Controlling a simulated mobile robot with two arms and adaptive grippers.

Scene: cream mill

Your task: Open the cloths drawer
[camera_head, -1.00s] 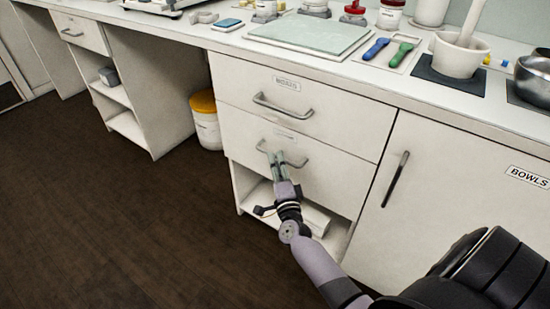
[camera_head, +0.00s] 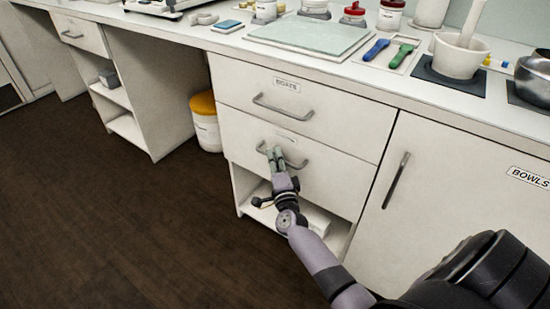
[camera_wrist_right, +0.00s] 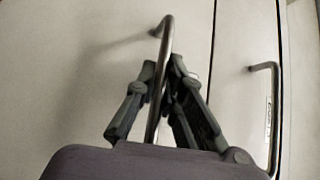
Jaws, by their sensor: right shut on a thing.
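The lower drawer (camera_head: 331,172) in the white cabinet has a grey bar handle (camera_head: 297,164) and a small label too blurred to read. I take it to be the cloths drawer, but its name cannot be read. Its front looks flush with the cabinet. My right gripper (camera_head: 273,153) is shut on this handle, near the handle's left end. In the right wrist view the handle (camera_wrist_right: 165,47) passes between the two fingers of my right gripper (camera_wrist_right: 163,75). My left gripper is not in view.
An upper drawer (camera_head: 340,118) with its own handle (camera_head: 283,107) sits above. An open shelf (camera_head: 262,205) lies below. A cabinet door marked BOWLS (camera_head: 458,195) stands to the right. A white tub with a yellow lid (camera_head: 205,122) stands left. The dark floor in front is clear.

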